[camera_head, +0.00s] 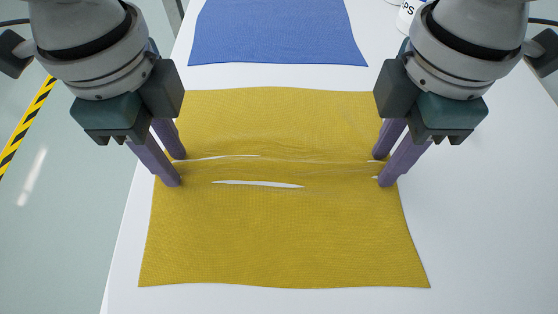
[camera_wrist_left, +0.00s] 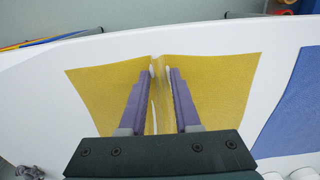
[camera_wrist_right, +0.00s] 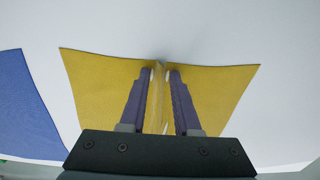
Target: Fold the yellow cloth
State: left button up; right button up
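The yellow cloth (camera_head: 285,235) lies spread out on the white table, with a narrow raised ridge running across its middle. White slits show along the ridge. My left gripper (camera_head: 176,171) is at the ridge's left end and my right gripper (camera_head: 381,169) at its right end. Each has its two purple fingers apart, one on either side of the ridge. In the left wrist view the cloth (camera_wrist_left: 220,85) stands up between the fingers with a gap showing. The right wrist view shows the cloth (camera_wrist_right: 95,80) likewise between parted fingers. Firm contact cannot be seen.
A blue cloth (camera_head: 278,32) lies flat on the table behind the yellow one, with a bare strip between them. A white container (camera_head: 408,14) with dark lettering stands at the back right, partly hidden by my right arm. The table (camera_head: 480,230) is clear at the right.

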pick_arm(q)
grip_shut()
pick_arm(e)
grip_shut()
dwell(0.4)
